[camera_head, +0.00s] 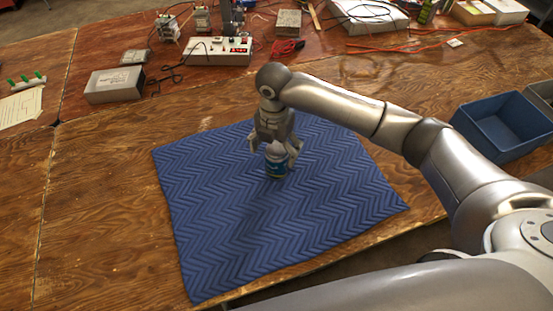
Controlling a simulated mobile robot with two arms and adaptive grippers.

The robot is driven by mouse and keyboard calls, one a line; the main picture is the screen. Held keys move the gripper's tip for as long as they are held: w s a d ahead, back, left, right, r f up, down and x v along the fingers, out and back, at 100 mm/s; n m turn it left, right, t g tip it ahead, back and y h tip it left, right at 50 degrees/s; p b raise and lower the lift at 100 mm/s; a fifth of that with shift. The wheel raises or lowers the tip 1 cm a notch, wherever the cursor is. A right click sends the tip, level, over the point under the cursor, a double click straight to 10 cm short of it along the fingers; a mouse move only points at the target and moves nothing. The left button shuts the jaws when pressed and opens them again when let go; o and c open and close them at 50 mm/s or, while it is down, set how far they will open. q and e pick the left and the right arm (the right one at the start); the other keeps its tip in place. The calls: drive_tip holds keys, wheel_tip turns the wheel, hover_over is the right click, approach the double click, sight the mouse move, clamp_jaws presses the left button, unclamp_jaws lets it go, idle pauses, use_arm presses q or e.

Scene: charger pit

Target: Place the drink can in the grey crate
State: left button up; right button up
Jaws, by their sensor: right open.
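The drink can (277,166), blue with a pale label, stands upright on the blue zigzag mat (215,230), near the mat's upper middle. My right gripper (270,150) comes down over the can from above. Its fingers are open on either side of the can's upper part, and they hide the can's top. I cannot tell whether a finger touches the can. The grey crate (543,90) shows only partly at the right edge, behind the blue crate. My left gripper is not in view.
A blue crate (492,146) stands at the right, beside the grey one. A grey metal box (114,86), a power unit (217,51) and cables lie along the back of the wooden table (100,180). The mat around the can is clear.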

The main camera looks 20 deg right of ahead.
drive_tip(key=shift+f, duration=0.4)
drive_tip(key=f, duration=0.2)
drive_tip(key=f+p, duration=0.1)
drive_tip(key=shift+d+f, duration=0.3)
drive_tip(key=shift+f, duration=0.55)
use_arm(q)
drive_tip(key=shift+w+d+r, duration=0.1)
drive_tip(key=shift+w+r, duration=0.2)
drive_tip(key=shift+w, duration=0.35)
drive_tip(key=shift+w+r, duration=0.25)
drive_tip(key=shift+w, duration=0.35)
use_arm(e)
drive_tip(key=c, duration=0.6)
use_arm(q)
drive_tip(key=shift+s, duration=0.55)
use_arm(e)
drive_tip(key=shift+w, duration=0.1)
drive_tip(key=c, duration=0.9)
